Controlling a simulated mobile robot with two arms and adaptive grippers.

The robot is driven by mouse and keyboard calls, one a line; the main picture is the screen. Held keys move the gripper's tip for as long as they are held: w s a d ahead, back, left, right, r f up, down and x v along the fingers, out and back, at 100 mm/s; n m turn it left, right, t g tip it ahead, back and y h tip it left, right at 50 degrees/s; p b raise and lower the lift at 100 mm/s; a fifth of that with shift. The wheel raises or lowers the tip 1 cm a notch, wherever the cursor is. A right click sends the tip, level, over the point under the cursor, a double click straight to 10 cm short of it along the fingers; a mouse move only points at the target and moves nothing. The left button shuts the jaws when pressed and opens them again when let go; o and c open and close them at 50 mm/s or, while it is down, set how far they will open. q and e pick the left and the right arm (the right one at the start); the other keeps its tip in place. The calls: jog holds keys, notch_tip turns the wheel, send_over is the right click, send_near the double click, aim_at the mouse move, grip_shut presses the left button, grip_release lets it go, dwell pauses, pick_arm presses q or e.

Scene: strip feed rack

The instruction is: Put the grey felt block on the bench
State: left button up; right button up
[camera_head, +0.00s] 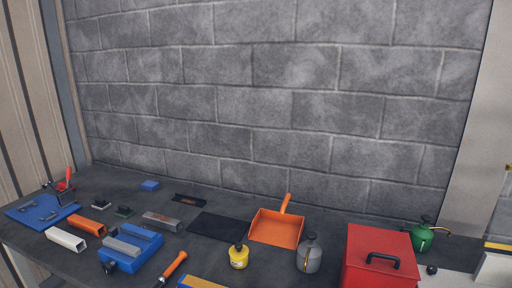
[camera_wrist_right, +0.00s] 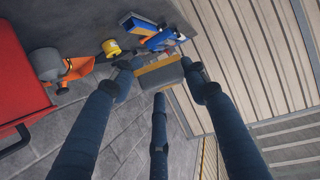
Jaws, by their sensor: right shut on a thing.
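In the right wrist view, my right gripper (camera_wrist_right: 160,74) is shut on the grey felt block (camera_wrist_right: 160,78). The block is a grey slab with a yellow-orange strip along one edge, with a finger at each side. It appears clear of the things behind it; I cannot tell its height over the bench. The dark bench (camera_head: 215,205) runs along the block wall in the head view. Neither gripper shows clearly in the head view.
On the bench are a red toolbox (camera_head: 378,262), grey oil can (camera_head: 309,258), yellow can (camera_head: 238,257), orange dustpan (camera_head: 278,228), blue tray (camera_head: 122,262), screwdriver (camera_head: 172,268) and green sprayer (camera_head: 422,238). A yellow-and-blue item (camera_head: 203,283) is cut off below. The black mat (camera_head: 213,226) looks bare.

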jog(key=shift+s+d+f+m+t+h, duration=0.1)
jog(key=shift+d+f+m+t, duration=0.05)
jog(key=shift+d, duration=0.4)
jog(key=shift+s+d+f+m+t+h, duration=0.1)
jog(key=shift+s+d+f, duration=0.05)
jog(key=shift+d, duration=0.35)
jog(key=shift+s+d+f+m+t+h, duration=0.1)
jog(key=shift+d+f+m+t, duration=0.05)
jog(key=shift+d, duration=0.4)
jog(key=shift+w+r, duration=0.1)
jog(key=shift+r, duration=0.05)
jog(key=shift+a, duration=0.1)
